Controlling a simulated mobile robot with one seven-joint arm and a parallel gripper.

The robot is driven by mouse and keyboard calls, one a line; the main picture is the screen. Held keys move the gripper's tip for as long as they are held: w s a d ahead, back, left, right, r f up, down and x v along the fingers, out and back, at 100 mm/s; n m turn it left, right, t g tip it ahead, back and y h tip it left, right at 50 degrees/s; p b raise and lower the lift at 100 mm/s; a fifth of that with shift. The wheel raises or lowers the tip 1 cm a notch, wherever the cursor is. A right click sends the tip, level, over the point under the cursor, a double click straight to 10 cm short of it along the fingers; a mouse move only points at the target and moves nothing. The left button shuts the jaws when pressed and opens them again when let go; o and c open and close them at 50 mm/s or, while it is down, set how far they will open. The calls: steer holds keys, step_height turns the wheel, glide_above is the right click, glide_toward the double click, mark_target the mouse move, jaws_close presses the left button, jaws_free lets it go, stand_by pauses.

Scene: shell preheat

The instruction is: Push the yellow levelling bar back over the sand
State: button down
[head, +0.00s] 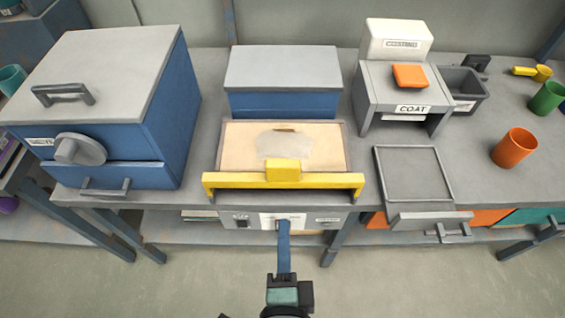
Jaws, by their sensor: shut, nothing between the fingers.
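The yellow levelling bar (230,181) lies across the front of the sand tray (223,150), with a raised yellow block at its middle. Its ends reach past the tray's sides. Behind it the beige sand (325,150) lies open, with a pale grey patch in the middle and a small brown mark at the back. My gripper (284,236) is at the bottom centre, in front of and below the bar and apart from it. Its fingers look like one narrow blue bar, shut and empty. Their tips overlap the labelled front panel, and I cannot tell whether they touch it.
A blue box with a grey lid (283,68) stands behind the tray. A blue oven (100,100) is at left. The COAT stand (378,100) and a flat grey tray (413,174) are at right. An orange cup (514,148) stands farther right.

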steer(key=s+m, duration=0.1)
steer(key=s, duration=0.1)
steer(key=p, duration=0.1)
glide_toward(284, 174)
steer(key=shift+g, duration=0.3)
steer(key=x, duration=0.5)
steer(key=shift+r, duration=0.1)
steer(key=shift+w, duration=0.8)
